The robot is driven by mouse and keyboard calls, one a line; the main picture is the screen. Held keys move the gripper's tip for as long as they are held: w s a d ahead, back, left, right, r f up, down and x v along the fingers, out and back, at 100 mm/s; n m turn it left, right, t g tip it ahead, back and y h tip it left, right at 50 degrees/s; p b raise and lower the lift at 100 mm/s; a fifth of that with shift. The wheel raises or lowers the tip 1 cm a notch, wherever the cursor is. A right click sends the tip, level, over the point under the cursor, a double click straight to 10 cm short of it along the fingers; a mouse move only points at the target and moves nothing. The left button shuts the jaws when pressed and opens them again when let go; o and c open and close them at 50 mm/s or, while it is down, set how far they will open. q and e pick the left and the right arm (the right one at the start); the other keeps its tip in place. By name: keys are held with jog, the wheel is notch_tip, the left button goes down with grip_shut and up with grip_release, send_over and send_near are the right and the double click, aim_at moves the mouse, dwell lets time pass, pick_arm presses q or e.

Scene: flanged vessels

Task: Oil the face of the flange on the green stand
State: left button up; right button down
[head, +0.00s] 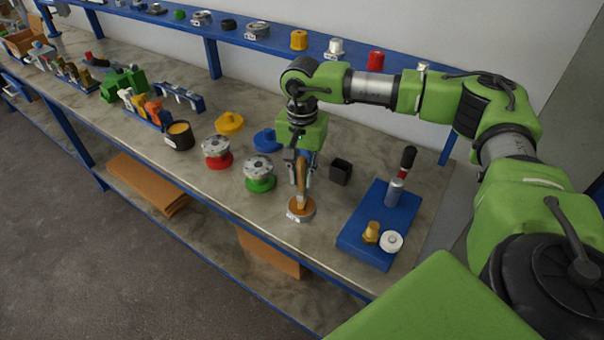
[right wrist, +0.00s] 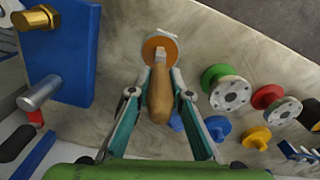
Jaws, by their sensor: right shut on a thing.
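The flange (head: 258,167) on the green stand (head: 261,184) stands mid-bench, its grey face with bolt holes up. In the right wrist view the same flange (right wrist: 231,95) is right of my gripper. My right gripper (head: 302,160) points down and is shut on the wooden handle (right wrist: 160,97) of a brush. The brush's lower end is over a low round brown-topped dish (head: 302,213) with a white label, near the bench's front edge. I cannot tell whether the brush touches the dish's contents. My left gripper is not in view.
A flange on a red stand (head: 217,160) is left of the green one. Yellow (head: 229,122) and blue (head: 265,140) pieces lie behind. A black box (head: 341,171) and a blue tray (head: 365,247) with fittings are right. A black pot (head: 179,142) stands left.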

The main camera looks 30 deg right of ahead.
aim_at(301, 160)
jog(key=shift+r+p, duration=1.95)
jog(key=shift+r, duration=1.55)
jog(key=shift+s+a+f, duration=0.1)
jog(key=shift+s+a, duration=0.05)
jog(key=shift+a, duration=0.15)
jog(key=s+a+f+n+b, duration=0.1)
jog(key=s+a+n+b, duration=0.3)
jog(key=s+a+n, duration=0.6)
jog(key=s+a, duration=0.2)
jog(key=s, duration=0.2)
jog(key=shift+s+a+f+n, duration=0.25)
jog(key=shift+a+f+n, duration=0.05)
jog(key=shift+a+f, duration=0.1)
